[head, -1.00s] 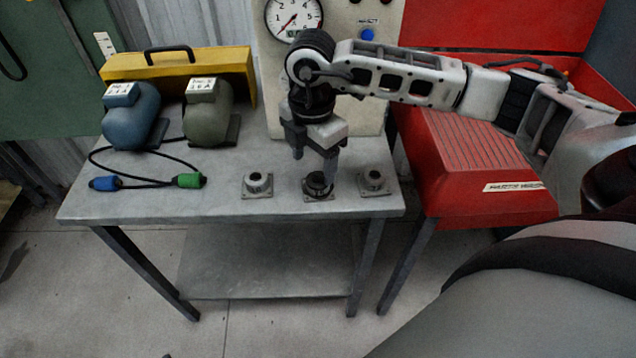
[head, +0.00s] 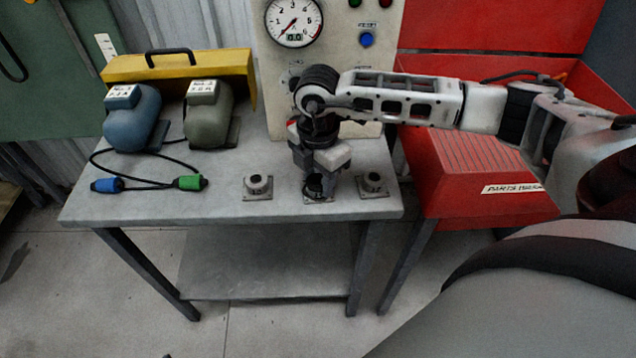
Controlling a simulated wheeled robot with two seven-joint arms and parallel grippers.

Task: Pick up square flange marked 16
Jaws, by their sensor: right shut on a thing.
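Three square flanges stand in a row near the table's front edge: a left flange (head: 258,187), a middle flange (head: 318,197) and a right flange (head: 373,184). The middle one looks darker at its hub. I cannot read a 16 on any of them. My right gripper (head: 318,188) points down over the middle flange and is shut on its hub; the fingers hide much of it. The middle flange's base still appears to be at the table top. My left gripper is not in view.
The grey table (head: 220,207) also holds a blue motor (head: 132,122), a grey-green motor (head: 207,120), a yellow guard (head: 180,65) and a cable with a green plug (head: 190,183). A gauge panel (head: 340,60) stands behind; a red parts bin (head: 480,165) is at right.

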